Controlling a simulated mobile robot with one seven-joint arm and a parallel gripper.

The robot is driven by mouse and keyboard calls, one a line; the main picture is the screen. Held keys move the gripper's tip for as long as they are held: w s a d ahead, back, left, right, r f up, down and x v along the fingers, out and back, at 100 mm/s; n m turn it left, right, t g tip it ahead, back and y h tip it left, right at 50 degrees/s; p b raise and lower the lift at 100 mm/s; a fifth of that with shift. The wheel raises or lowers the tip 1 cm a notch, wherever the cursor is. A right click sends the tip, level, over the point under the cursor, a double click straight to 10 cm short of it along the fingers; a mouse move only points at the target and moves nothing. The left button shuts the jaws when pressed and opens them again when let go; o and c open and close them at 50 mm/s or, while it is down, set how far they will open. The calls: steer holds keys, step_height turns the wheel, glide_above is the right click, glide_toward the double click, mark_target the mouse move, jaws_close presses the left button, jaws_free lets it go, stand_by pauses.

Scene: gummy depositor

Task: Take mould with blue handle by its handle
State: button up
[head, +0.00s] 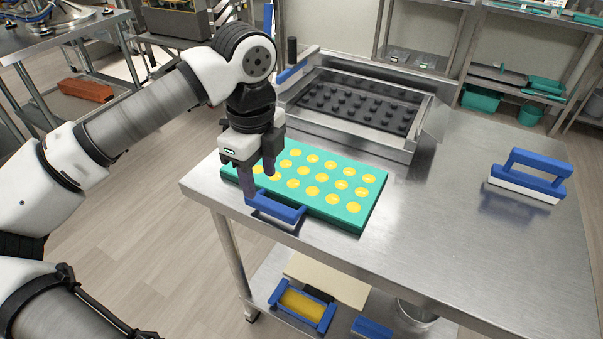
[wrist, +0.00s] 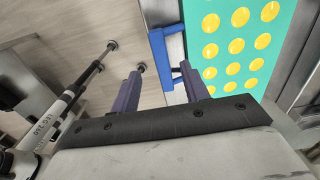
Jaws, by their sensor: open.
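The mould (head: 352,207) is a flat teal slab with rows of yellow round fills, lying near the table's front left corner. Its blue handle (head: 279,209) sticks out from its front edge, over the table's edge. In the wrist view the handle (wrist: 157,55) lies beyond the fingertips, its bar lined up with the gap between them. My gripper (head: 259,187) points down, open, close to the handle's left end. It also shows in the wrist view (wrist: 161,70) with nothing seen gripped. Whether a finger touches the handle cannot be told.
Behind the mould stands a metal depositor tray (head: 350,105) with dark studs. A blue-handled scraper (head: 530,177) stands at the table's right. The metal table (head: 455,220) is clear between. A lower shelf holds a yellow-filled blue-ended item (head: 302,306).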

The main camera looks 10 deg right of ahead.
mark_target(264, 201)
steer(key=shift+d+f+p, duration=0.15)
steer(key=shift+f+p, duration=0.75)
steer(key=shift+f, duration=2.85)
jaws_close()
